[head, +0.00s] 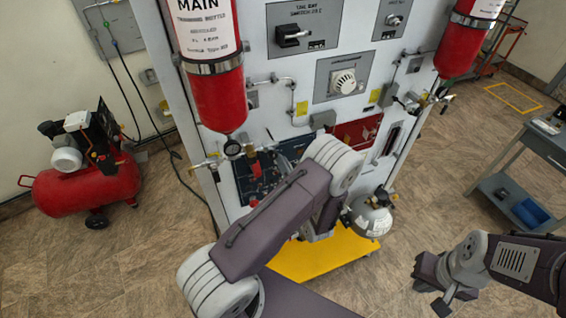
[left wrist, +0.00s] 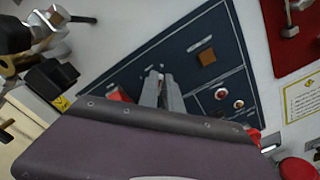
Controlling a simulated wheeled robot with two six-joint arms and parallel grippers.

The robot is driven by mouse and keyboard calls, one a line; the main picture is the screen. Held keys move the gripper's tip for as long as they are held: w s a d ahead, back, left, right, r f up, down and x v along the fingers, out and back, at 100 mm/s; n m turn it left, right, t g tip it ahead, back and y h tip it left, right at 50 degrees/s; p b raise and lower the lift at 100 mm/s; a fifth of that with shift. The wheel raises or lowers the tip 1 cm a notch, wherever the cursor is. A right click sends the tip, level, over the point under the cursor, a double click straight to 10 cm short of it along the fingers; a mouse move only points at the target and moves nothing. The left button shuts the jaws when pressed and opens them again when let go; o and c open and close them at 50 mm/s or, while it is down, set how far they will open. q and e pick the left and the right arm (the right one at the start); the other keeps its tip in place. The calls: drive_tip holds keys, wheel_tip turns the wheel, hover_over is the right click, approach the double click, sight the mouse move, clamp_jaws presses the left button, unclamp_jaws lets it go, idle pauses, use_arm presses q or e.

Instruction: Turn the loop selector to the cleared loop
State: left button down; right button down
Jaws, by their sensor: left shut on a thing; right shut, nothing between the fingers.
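A dark blue panel (head: 240,182) with small controls is on the lower front of the white cabinet; it also fills the middle of the left wrist view (left wrist: 215,65). My left gripper (left wrist: 161,90) has its fingers close together against this panel, shut on a small part that they mostly hide. I take this part to be the loop selector; its pointing direction cannot be seen. In the head view my left arm hides these fingers. A red part (left wrist: 120,95) shows left of the fingers. My right gripper (head: 437,290) is shut and empty over the floor at lower right.
A black knob (head: 292,36) and a white dial (head: 343,82) are higher on the cabinet. Red cylinders (head: 218,95) hang at its sides. A grey bottle (head: 371,215) stands on the yellow base (head: 310,258). A red compressor (head: 85,185) is left, a grey cart (head: 510,190) right.

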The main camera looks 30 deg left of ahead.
use_arm(q)
drive_tip(key=c, duration=1.5)
unclamp_jaws()
drive_tip(key=b+v, duration=0.3)
drive_tip(key=v, duration=0.6)
